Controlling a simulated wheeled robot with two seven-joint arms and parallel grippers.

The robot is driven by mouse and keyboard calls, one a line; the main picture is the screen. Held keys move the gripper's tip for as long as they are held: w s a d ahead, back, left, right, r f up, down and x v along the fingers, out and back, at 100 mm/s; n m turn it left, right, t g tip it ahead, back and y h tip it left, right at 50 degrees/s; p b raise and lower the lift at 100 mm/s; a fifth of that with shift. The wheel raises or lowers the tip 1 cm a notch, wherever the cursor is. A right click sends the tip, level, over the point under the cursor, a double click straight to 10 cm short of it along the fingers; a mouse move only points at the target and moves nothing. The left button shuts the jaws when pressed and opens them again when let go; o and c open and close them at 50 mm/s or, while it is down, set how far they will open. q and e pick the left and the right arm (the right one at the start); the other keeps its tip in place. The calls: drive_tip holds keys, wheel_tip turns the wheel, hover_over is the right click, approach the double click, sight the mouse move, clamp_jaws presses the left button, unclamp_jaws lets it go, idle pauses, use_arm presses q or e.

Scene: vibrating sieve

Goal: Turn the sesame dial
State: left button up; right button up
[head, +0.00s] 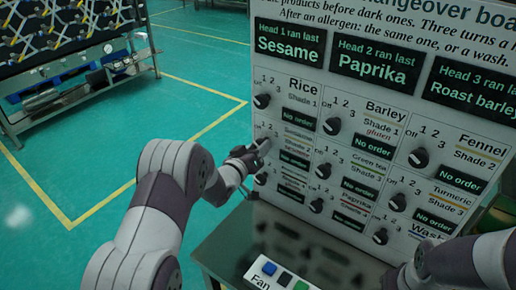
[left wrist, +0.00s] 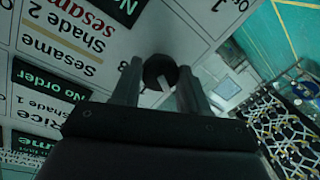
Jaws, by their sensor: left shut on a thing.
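The sesame dial is a round black knob with a white pointer mark (left wrist: 160,75) on the white panel, beside the label reading Sesame, Shade 2. My left gripper (head: 246,158) is at this dial in the left column, below the Rice dial (head: 262,101), and mostly hides it in the head view. In the left wrist view the two fingers of my left gripper (left wrist: 160,88) are on either side of the knob and shut on it. The sesame display (head: 294,160) reads No order. My right arm shows at lower right; its fingertips cannot be made out.
Other dials stand close by, including Barley (head: 334,125), Green tea (head: 324,170) and Turmeric (head: 397,202). A small Fan box (head: 268,274) with buttons is on the metal table (head: 222,248) below. A rack (head: 82,86) stands at the back left, with open green floor before it.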

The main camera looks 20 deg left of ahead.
idle(0.3)
use_arm(q)
drive_tip(key=o, duration=1)
drive_tip(key=shift+o, duration=0.2)
drive_tip(key=f+b+v, duration=0.1)
drive_tip(key=v, duration=1.1)
drive_tip(key=shift+s+a+r+b, duration=0.15)
drive_tip(key=shift+s+r+b, duration=0.2)
drive_tip(key=shift+r, duration=0.05)
